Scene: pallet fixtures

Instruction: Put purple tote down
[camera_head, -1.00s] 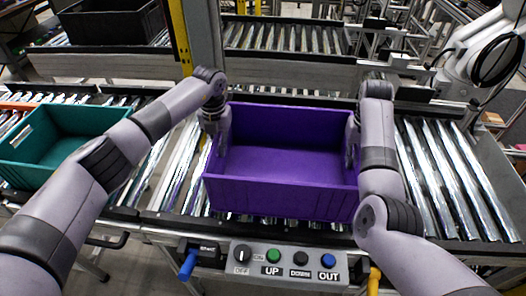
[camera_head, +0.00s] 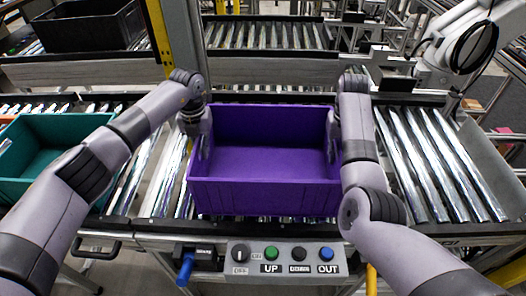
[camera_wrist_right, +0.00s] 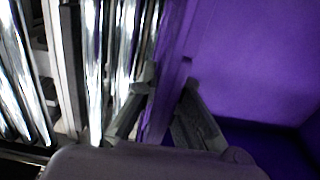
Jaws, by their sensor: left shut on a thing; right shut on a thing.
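The purple tote (camera_head: 265,195) is an open, empty box in the middle of the head view, upright and roughly level over the near roller conveyor (camera_head: 440,175). My left gripper (camera_head: 204,152) is shut on its left wall. My right gripper (camera_head: 331,150) is shut on its right wall. In the right wrist view, the fingers of the right gripper (camera_wrist_right: 160,115) straddle the wall of the purple tote (camera_wrist_right: 245,65), one on each side. The underside of the tote is hidden, so I cannot tell whether it touches the rollers.
A teal tote (camera_head: 45,135) sits left of the purple one, partly behind my left arm. A control panel (camera_head: 284,258) with knob and buttons is at the conveyor's near edge. A yellow-edged post (camera_head: 160,40) stands behind. Bare rollers lie to the right.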

